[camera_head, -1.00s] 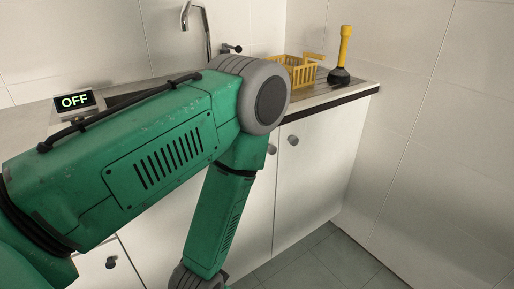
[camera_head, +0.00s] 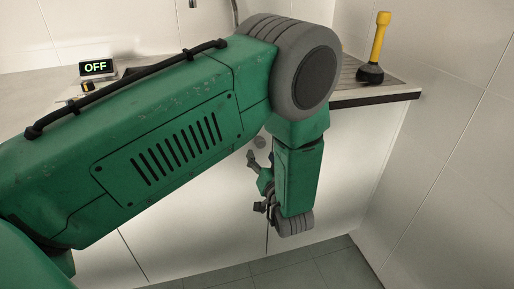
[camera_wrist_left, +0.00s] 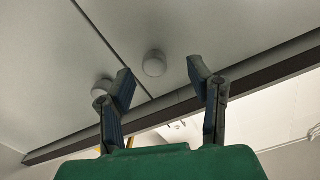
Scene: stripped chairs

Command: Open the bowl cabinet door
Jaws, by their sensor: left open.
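White cabinet doors (camera_head: 345,150) stand under the counter and look closed. A round grey knob (camera_head: 259,142) shows on a door just above my left gripper (camera_head: 254,183), which is open and empty in front of the doors. In the left wrist view, one knob (camera_wrist_left: 155,63) appears between the spread fingers (camera_wrist_left: 160,74). A second knob (camera_wrist_left: 102,88) is partly behind the left finger, across the door seam. I see no finger closed on a knob. Which door is the bowl cabinet's, I cannot tell. My right gripper is not in view.
The countertop edge (camera_head: 375,98) overhangs the doors. A yellow-handled plunger (camera_head: 375,50) stands on the counter near the right wall (camera_head: 450,130). A small display reading OFF (camera_head: 97,68) is at the left. Grey floor (camera_head: 315,272) is clear below.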

